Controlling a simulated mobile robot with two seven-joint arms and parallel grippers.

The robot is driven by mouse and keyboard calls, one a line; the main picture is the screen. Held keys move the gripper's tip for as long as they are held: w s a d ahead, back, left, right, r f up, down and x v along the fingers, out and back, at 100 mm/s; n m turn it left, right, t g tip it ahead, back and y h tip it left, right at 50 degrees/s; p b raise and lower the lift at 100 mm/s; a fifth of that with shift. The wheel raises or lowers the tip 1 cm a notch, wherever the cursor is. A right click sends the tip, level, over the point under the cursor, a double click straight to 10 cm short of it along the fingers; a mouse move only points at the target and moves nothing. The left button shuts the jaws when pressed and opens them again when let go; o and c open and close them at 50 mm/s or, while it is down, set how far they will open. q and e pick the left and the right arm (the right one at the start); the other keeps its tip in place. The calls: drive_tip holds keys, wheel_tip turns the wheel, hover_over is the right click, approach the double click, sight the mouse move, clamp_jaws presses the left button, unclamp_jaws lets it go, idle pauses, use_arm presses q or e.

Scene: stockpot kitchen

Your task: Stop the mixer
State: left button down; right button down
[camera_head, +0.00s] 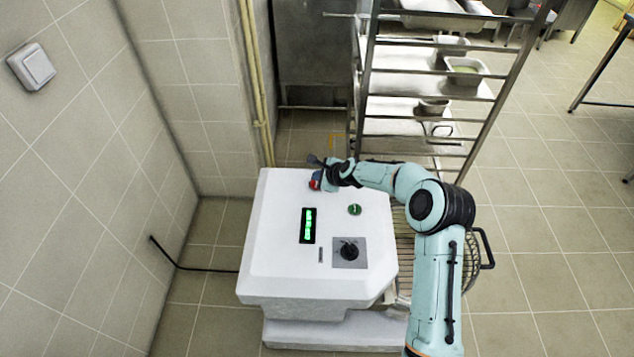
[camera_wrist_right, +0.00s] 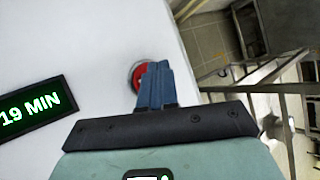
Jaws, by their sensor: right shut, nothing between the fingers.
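The mixer (camera_head: 280,270) is a white machine with a sloped control panel on top. A red button (camera_head: 315,184) sits near the panel's far edge; it also shows in the right wrist view (camera_wrist_right: 136,76). My right gripper (camera_head: 317,178) is shut and empty, with its blue fingertips (camera_wrist_right: 154,68) at the red button and covering part of it. I cannot tell whether they touch or press it. A green button (camera_head: 354,210), a black dial (camera_head: 348,250) and a lit green display (camera_head: 308,225) are also on the panel. The display reads "19 MIN" in the wrist view (camera_wrist_right: 32,106). My left gripper is not in view.
A metal rack (camera_head: 440,70) with trays and containers stands behind the mixer. A tiled wall (camera_head: 80,180) with a white switch (camera_head: 31,66) is at the left. A black cable (camera_head: 190,267) runs from wall to mixer. The floor (camera_head: 560,260) at the right is clear.

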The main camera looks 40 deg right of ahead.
drive_tip(key=shift+r+p, duration=1.65)
drive_tip(key=shift+r, duration=0.9)
drive_tip(key=shift+f, duration=0.1)
